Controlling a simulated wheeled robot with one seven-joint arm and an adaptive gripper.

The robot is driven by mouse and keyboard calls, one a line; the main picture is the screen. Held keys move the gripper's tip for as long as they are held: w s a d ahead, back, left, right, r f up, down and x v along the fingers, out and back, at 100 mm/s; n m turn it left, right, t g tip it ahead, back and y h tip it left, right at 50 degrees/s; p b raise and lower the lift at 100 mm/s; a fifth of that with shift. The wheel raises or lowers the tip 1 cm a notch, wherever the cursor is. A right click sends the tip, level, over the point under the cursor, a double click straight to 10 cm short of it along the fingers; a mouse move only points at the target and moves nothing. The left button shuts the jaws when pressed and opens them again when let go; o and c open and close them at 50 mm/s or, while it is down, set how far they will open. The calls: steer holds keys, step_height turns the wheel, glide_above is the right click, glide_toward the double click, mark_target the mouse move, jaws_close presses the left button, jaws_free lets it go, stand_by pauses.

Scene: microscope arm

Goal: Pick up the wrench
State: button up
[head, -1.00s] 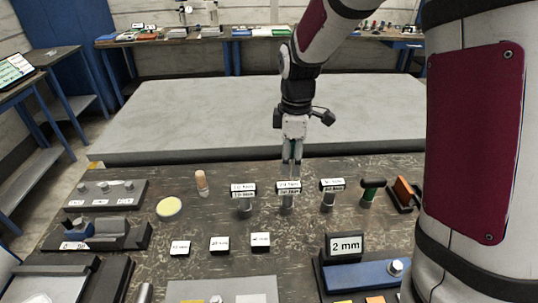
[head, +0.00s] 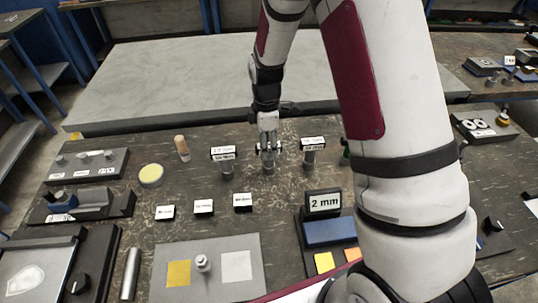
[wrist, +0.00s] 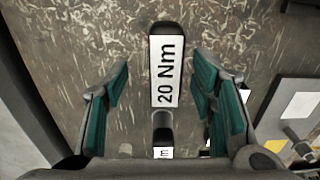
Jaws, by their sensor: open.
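Several upright metal pieces with black, white-labelled tops stand in a row, and I cannot tell for sure which one is the wrench. The one labelled 20 Nm (wrist: 165,70) lies between the fingers of my gripper (wrist: 161,75) in the wrist view, with a gap on both sides. In the head view my gripper (head: 268,150) is over the middle of the row, is open, and hides most of that piece; its metal lower part (head: 268,168) shows below. The left labelled piece (head: 223,153) and the right labelled piece (head: 313,143) stand on either side.
Small labelled black blocks (head: 204,207) lie in front of the row. A grey mat (head: 215,278) and a 2 mm sign (head: 324,203) are nearer me. A yellow disc (head: 151,175) and a tan cylinder (head: 182,147) stand to the left. A large grey slab (head: 180,75) lies behind.

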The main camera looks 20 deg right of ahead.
steer(key=shift+s+d+f+p, duration=0.1)
steer(key=shift+s+f+p, duration=0.05)
steer(key=shift+f, duration=1)
steer(key=shift+s+d+f+p, duration=0.1)
steer(key=shift+s+f+p, duration=0.05)
steer(key=shift+f, duration=1)
jaws_close()
